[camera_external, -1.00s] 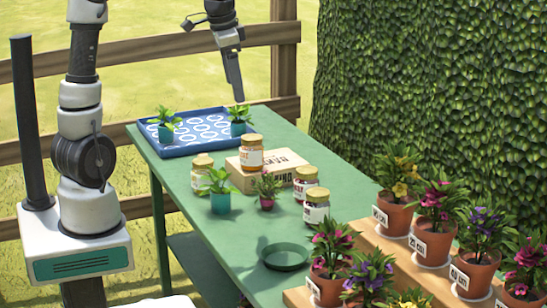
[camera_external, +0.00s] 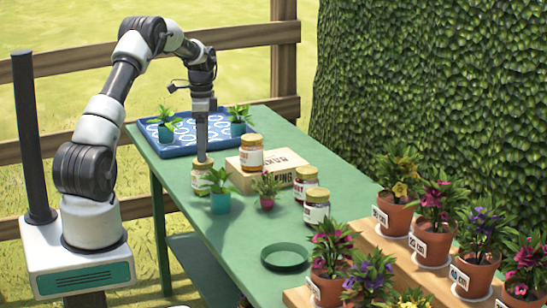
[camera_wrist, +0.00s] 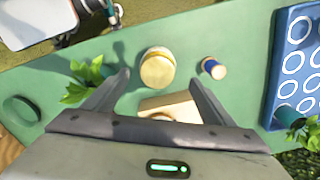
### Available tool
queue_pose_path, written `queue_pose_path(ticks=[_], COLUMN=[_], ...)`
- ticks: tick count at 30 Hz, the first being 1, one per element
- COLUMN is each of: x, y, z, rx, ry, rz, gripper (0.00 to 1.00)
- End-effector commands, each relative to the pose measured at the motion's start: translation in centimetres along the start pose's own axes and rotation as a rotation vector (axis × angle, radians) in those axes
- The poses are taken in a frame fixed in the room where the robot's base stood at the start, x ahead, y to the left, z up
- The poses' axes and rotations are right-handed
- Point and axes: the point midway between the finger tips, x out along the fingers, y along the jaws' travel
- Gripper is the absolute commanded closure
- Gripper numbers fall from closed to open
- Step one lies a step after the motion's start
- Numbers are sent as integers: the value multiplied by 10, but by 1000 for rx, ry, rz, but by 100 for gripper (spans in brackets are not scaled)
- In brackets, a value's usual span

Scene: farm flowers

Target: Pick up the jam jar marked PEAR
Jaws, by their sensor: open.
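A jam jar (camera_external: 201,187) with a gold lid stands on the green table, left of the cardboard box. My gripper (camera_external: 203,157) points down just above its lid, open. In the wrist view the lid (camera_wrist: 157,68) shows between and slightly beyond my open fingertips (camera_wrist: 158,80). A second jar (camera_external: 251,160) stands on the box. Two more jars, one behind (camera_external: 306,177) and one in front (camera_external: 316,212), stand to the right of it. The lettering on the labels is too small to read, so I cannot tell which jar says PEAR.
A potted seedling (camera_external: 219,200) stands close to the near jar, and a small flower pot (camera_external: 267,200) is right of it. A blue tray (camera_external: 180,150) with seedlings lies behind. A green saucer (camera_external: 285,262) and flower pots on a wooden step (camera_external: 375,237) are to the front right.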

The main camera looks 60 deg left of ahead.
Motion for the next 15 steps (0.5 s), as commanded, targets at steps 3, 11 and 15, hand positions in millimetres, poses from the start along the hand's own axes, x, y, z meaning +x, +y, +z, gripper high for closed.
queue_pose_path(ticks=[3,11,15], x=[27,50,59], y=[1,0,2], z=[0,0,0], rx=[0,0,0], ry=[-1,0,0], rz=[3,-1,1], gripper=[22,22,22])
